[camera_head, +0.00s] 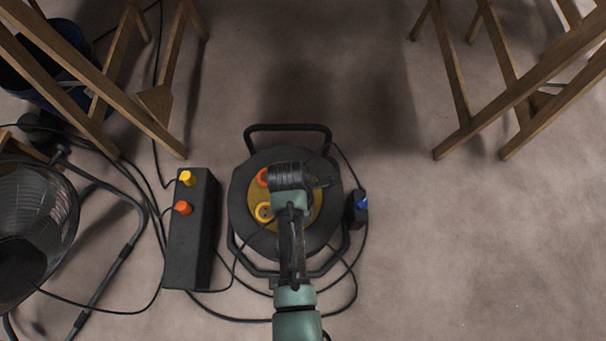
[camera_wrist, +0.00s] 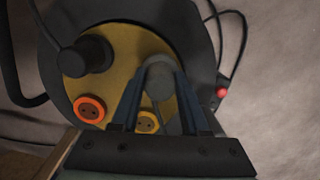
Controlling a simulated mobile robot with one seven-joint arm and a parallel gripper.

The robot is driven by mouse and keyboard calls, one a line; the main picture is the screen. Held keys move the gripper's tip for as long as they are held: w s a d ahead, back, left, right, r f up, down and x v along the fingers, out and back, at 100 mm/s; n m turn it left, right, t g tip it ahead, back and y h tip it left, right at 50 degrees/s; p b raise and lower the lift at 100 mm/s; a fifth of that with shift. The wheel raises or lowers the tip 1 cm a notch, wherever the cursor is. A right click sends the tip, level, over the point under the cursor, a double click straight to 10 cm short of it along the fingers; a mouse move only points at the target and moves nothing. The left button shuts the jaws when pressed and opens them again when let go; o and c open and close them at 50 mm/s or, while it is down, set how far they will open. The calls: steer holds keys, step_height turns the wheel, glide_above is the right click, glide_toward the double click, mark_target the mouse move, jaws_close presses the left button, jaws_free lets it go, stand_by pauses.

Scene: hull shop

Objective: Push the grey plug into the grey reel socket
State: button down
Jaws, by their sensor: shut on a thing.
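The cable reel (camera_head: 240,222) lies on the floor below my arm, its yellow face up. An orange socket (camera_head: 263,177) and a yellow socket (camera_head: 264,211) show on the face. They also show in the wrist view, orange (camera_wrist: 90,108) at left and yellow (camera_wrist: 147,122) beside the fingers. My gripper (camera_wrist: 160,88) is shut on the grey plug (camera_wrist: 160,72), over the reel face. The plug is hidden in the head view. No grey socket can be seen; the plug and fingers cover part of the face. I cannot tell whether the plug touches the face.
A dark round knob (camera_wrist: 88,54) stands up from the reel face. A black box (camera_head: 192,245) with a yellow plug (camera_head: 187,178) and an orange plug (camera_head: 182,208) stands left. A blue-topped item (camera_head: 361,202) is at right. Cables loop around.

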steer(key=shift+f, duration=0.2)
steer(key=shift+c, duration=1.6)
jaws_free()
step_height(320, 180, up, 13)
steer(key=a+p, duration=0.1)
steer(key=p, duration=0.7)
steer(key=shift+s+a, duration=0.15)
steer(key=shift+a, duration=0.15)
steer(key=shift+s+f, duration=0.1)
